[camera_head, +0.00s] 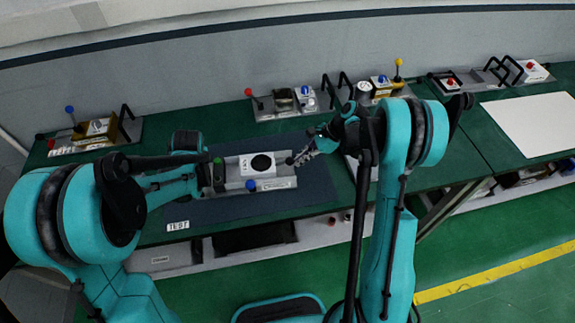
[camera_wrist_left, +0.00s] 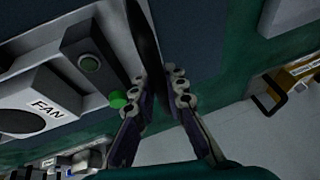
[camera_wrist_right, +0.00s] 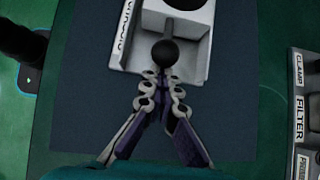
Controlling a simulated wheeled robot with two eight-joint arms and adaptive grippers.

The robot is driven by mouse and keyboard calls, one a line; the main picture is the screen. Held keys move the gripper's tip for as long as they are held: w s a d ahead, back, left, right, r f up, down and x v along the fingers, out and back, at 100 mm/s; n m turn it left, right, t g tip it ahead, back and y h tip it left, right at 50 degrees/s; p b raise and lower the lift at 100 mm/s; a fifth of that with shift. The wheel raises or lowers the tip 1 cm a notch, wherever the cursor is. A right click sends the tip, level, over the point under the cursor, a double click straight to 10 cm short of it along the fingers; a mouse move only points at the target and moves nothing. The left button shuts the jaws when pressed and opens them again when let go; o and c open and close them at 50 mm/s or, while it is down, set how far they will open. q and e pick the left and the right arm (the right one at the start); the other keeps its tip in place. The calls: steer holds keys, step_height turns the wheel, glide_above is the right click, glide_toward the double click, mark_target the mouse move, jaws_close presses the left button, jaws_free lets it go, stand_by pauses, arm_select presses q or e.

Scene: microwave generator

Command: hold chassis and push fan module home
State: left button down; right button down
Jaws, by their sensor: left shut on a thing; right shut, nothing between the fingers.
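The fan module is a white block with a black round opening (camera_head: 258,163), sitting in the grey chassis (camera_head: 285,183) on a dark mat. It shows with its FAN label in the left wrist view (camera_wrist_left: 40,105). My left gripper (camera_wrist_left: 174,75) is at the chassis's left end, shut on a dark upright handle (camera_wrist_left: 143,35), beside a green knob (camera_wrist_left: 118,98). My right gripper (camera_wrist_right: 163,76) is shut and empty at the opposite end. A black ball knob (camera_wrist_right: 165,52) is just beyond its fingertips; contact is unclear. The fan module (camera_wrist_right: 186,22) lies beyond the knob.
The dark mat (camera_head: 215,208) has clear room in front of the chassis. Several fixtures with coloured knobs stand along the back of the green bench, including a red-knobbed one (camera_head: 262,103). A white sheet (camera_head: 530,125) lies at the right. A TEST label (camera_head: 178,226) is at the mat's front left.

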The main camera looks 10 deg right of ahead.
mark_target(292, 159)
arm_select(q)
steer(key=shift+d, duration=0.1)
arm_select(e)
steer(key=shift+a, duration=0.95)
steer(key=shift+w+a, duration=0.1)
steer(key=shift+a, duration=0.85)
steer(key=shift+v, duration=2)
